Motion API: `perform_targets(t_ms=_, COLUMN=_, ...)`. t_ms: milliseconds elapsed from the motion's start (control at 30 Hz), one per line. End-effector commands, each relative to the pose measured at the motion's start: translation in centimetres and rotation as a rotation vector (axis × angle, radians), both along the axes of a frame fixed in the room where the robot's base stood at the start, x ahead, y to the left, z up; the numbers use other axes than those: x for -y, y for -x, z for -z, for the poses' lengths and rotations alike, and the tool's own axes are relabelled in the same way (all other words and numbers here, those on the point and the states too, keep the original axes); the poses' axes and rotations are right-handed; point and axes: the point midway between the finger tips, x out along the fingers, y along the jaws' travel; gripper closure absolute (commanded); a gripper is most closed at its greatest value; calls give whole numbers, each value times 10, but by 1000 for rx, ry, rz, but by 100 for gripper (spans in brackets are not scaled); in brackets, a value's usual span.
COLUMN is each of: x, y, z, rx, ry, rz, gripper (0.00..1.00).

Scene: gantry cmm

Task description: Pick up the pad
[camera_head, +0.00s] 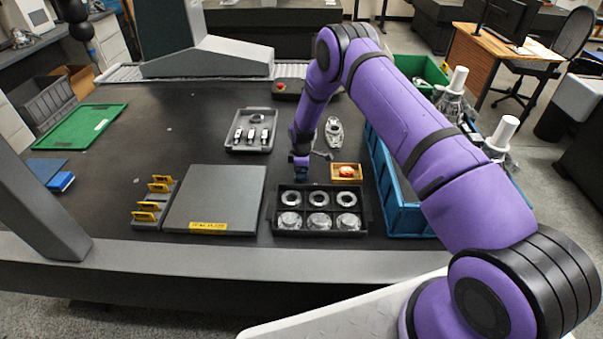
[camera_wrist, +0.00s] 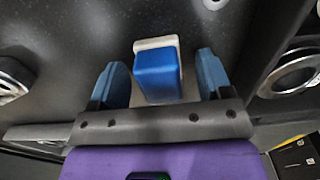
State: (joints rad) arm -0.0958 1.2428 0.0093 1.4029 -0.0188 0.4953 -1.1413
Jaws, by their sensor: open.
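A small block, blue with a pale whitish layer at one end, shows in the wrist view (camera_wrist: 158,75); I take it for the pad. It lies between the two blue fingers of my gripper (camera_wrist: 162,60), with a gap on each side. My gripper is open and the fingers do not appear to touch the block. In the head view my gripper (camera_head: 301,178) points down just behind the black tray, and the pad cannot be made out there.
The black tray (camera_head: 272,216) holds several metal rings and round parts. A small wooden box (camera_head: 335,178) with an orange thing stands right of my gripper. A blue crate (camera_head: 405,222) is further right. A grey plate (camera_head: 215,195) lies left. Open dark surface lies behind it.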

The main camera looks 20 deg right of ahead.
Motion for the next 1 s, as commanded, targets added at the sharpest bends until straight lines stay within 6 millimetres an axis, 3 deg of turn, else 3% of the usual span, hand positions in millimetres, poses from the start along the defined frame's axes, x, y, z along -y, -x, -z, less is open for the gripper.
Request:
perform_targets(t_ms=33, x=0, y=0, z=0, rx=0, ry=0, rz=0, gripper=28)
perform_targets(t_ms=267, x=0, y=0, z=0, rx=-1, ry=0, rz=0, gripper=80)
perform_targets(t_ms=533, x=0, y=0, z=-1, rx=0, ry=0, rz=0, gripper=82)
perform_targets(t_ms=667, x=0, y=-1, z=-11, rx=1, ry=-1, rz=0, gripper=82)
perform_targets(t_ms=1000, x=0, y=0, z=-72, rx=1, ry=-1, rz=-1, gripper=82)
